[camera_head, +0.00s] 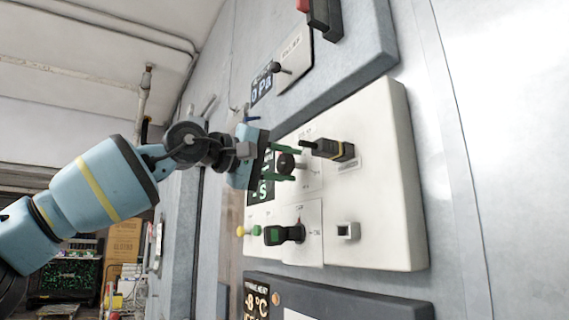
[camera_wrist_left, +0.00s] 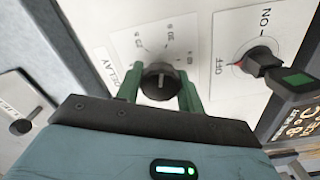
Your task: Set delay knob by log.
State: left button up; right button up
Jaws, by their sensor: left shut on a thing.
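The round black delay knob (camera_head: 286,162) sits on a white control box (camera_head: 390,190) on the wall. In the left wrist view the knob (camera_wrist_left: 160,77) has a pale pointer line and stands on a plate marked DELAY, with a printed number scale around it. My left gripper (camera_head: 294,163) has its green fingers on either side of the knob and is shut on it. The fingers (camera_wrist_left: 160,90) also show in the left wrist view. The exact dial reading is hard to tell. No log is identifiable. My right gripper is out of view.
A black OFF/ON switch (camera_head: 284,234) is below the knob, and a dark lever-like part (camera_head: 335,150) is to its right. A display (camera_head: 262,190) behind my gripper is partly hidden. A temperature panel (camera_head: 330,300) is below the box.

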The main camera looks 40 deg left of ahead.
pick_arm(q)
jog(key=shift+m, duration=1.1)
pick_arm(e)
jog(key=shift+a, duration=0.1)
pick_arm(q)
jog(key=o, duration=1)
jog(key=shift+s, duration=0.1)
jog(key=shift+s+a, duration=0.1)
jog(key=shift+s, duration=0.15)
jog(key=shift+b+v, duration=0.4)
jog(key=shift+v, duration=3.15)
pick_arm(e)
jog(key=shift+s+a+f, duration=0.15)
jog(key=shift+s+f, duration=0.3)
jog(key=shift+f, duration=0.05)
